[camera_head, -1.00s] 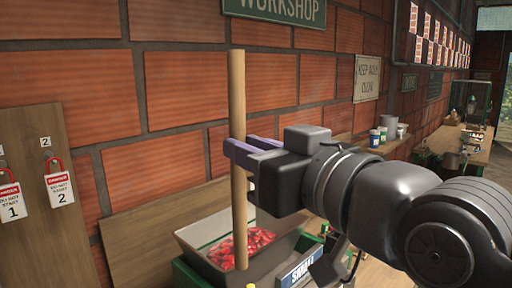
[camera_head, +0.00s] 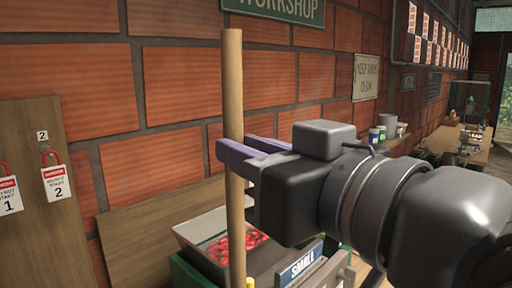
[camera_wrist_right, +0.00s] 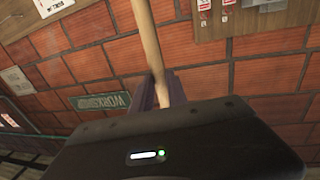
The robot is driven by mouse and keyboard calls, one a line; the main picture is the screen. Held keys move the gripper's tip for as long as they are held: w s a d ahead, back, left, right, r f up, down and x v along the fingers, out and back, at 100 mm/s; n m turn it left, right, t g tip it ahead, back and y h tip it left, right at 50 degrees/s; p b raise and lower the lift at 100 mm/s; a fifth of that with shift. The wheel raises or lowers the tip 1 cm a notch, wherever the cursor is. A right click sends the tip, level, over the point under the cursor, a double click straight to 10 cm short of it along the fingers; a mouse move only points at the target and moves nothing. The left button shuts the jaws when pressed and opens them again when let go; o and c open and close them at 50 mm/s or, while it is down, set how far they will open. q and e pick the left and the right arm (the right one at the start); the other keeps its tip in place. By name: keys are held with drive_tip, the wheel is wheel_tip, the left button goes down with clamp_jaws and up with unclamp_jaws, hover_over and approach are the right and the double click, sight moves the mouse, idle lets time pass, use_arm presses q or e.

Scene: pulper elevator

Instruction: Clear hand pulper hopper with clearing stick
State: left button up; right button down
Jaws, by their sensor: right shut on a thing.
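My right gripper (camera_head: 236,152) is shut on the clearing stick (camera_head: 234,85), a long pale wooden rod. The stick stands nearly upright in the head view, its lower part in front of the hopper (camera_head: 205,222). The hopper is a grey, slope-sided tray with red cherries (camera_head: 226,247) in it. I cannot tell whether the stick's lower end is inside the hopper or in front of it. In the right wrist view the stick (camera_wrist_right: 149,42) runs up from between the purple fingers. My left gripper is not in view.
A "SMALL" sign (camera_head: 303,264) is on the green frame below my arm. A board (camera_head: 45,150) with red padlocks and tags numbered 1 and 2 hangs at left. The brick wall (camera_head: 180,85) is close behind. A bench (camera_head: 470,145) with equipment stands far right.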

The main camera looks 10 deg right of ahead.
drive_tip(key=s+a+b, duration=0.2)
drive_tip(key=s, duration=0.9)
drive_tip(key=shift+s+a, duration=0.2)
drive_tip(key=shift+s, duration=0.2)
